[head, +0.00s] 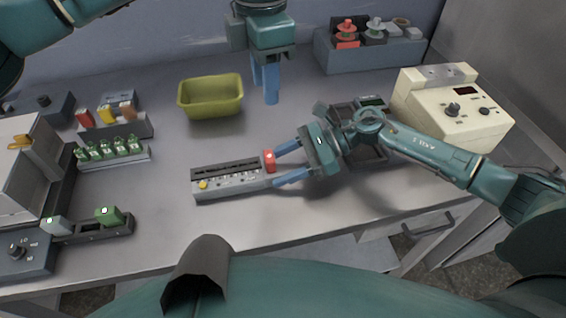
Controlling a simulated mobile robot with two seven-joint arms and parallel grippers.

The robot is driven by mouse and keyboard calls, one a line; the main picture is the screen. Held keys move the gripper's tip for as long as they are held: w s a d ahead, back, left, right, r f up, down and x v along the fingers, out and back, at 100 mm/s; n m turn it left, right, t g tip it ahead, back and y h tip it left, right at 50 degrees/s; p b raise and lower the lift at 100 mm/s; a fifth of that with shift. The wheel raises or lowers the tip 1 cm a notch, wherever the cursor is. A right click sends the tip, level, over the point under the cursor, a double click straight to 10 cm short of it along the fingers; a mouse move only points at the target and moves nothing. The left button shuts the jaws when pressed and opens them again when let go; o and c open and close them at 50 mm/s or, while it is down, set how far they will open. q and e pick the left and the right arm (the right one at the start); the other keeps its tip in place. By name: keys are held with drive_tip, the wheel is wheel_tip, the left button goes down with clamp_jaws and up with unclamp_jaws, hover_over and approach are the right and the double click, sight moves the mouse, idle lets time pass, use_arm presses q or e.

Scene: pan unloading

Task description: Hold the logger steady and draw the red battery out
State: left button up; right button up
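A long grey device (225,184), which looks like the logger, lies on the bench with a dark slotted strip and a yellow knob on top. The small red block (269,160), which looks like the battery, is at its right end; how far it sits inside is unclear. My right gripper (274,168) is open, its blue fingers apart and pointing left at that end. The red block is near the tip of the upper finger; contact cannot be told. My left gripper (264,98) points down above the bench behind the device, clear of it, with nothing visible held; its finger gap is unclear.
A yellow-green bin (211,97) stands behind the device. A dark unit with a green display (372,101) lies partly under my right arm. A cream instrument (452,108) stands at right. Racks with green items (110,150) are at left.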

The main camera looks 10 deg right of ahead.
sight(270, 156)
drive_tip(key=c, duration=0.6)
use_arm(q)
drive_tip(key=shift+o, duration=0.5)
drive_tip(key=m, duration=0.2)
drive_tip(key=f+m, duration=0.1)
drive_tip(key=m, duration=0.1)
drive_tip(key=f+m, duration=0.1)
drive_tip(key=m, duration=0.2)
drive_tip(key=shift+s, duration=0.3)
drive_tip(key=f+m, duration=0.6)
drive_tip(key=f, duration=0.1)
drive_tip(key=f+m+t, duration=0.1)
drive_tip(key=f+m, duration=0.5)
drive_tip(key=f, duration=0.2)
drive_tip(key=shift+w+m, duration=0.2)
drive_tip(key=shift+m, duration=0.1)
drive_tip(key=shift+r, duration=0.1)
clamp_jaws()
